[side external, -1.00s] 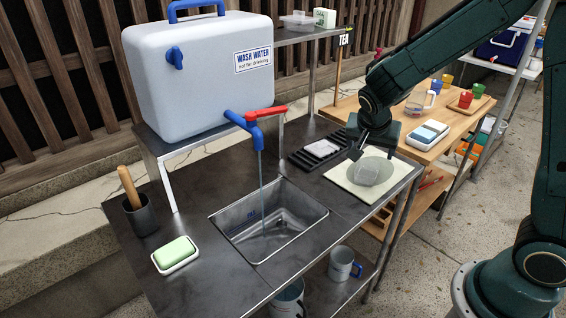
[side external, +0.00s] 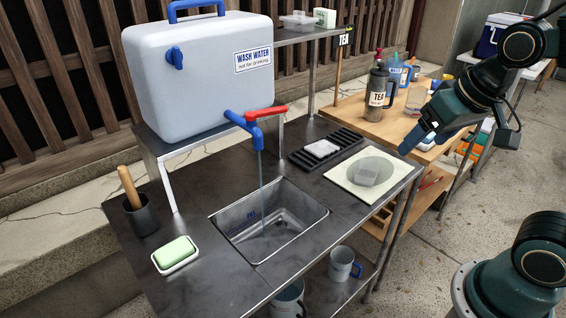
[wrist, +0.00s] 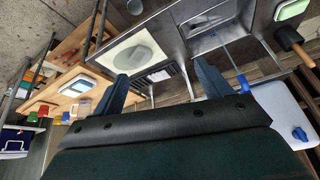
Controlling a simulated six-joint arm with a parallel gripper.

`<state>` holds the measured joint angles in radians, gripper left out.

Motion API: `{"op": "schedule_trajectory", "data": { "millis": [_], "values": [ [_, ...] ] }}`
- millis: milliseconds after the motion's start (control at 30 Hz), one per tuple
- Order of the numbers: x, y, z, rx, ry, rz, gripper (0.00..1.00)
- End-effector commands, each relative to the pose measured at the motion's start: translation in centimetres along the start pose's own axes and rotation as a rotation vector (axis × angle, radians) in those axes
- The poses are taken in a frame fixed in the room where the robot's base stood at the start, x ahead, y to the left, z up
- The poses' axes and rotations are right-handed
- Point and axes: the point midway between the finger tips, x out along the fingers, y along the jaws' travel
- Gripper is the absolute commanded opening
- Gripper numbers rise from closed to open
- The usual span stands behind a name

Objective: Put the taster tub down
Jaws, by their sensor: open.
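A small clear tub (side external: 367,174) rests on the grey round patch of a cream square mat (side external: 343,182) at the right end of the steel counter. In the wrist view the mat (wrist: 113,62) lies beyond my fingers, with the tub (wrist: 131,58) faint on its grey circle. My gripper (side external: 412,143) is to the right of the mat and apart from it. In the wrist view my two fingers (wrist: 165,84) are spread apart with nothing between them.
Water runs from the blue tap (side external: 255,130) into the sink (side external: 235,238). A black rack (side external: 347,139) holding a white item lies behind the mat. A tea press (side external: 378,92) stands on the wooden table (side external: 350,108). Soap (side external: 176,252) sits at front left.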

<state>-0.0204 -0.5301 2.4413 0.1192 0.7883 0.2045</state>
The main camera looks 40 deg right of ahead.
Motion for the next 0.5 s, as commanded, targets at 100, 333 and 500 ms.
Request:
{"op": "schedule_trajectory", "data": {
  "millis": [100,333,500],
  "values": [
    [-1.6,-0.2,1.8,-0.105,0.020,-0.038,0.77],
    [-3.1,-0.5,4.0,-0.244,0.038,-0.076,0.77],
    [-3.3,-0.6,4.5,-0.272,0.041,-0.082,0.77]
  ]
}}
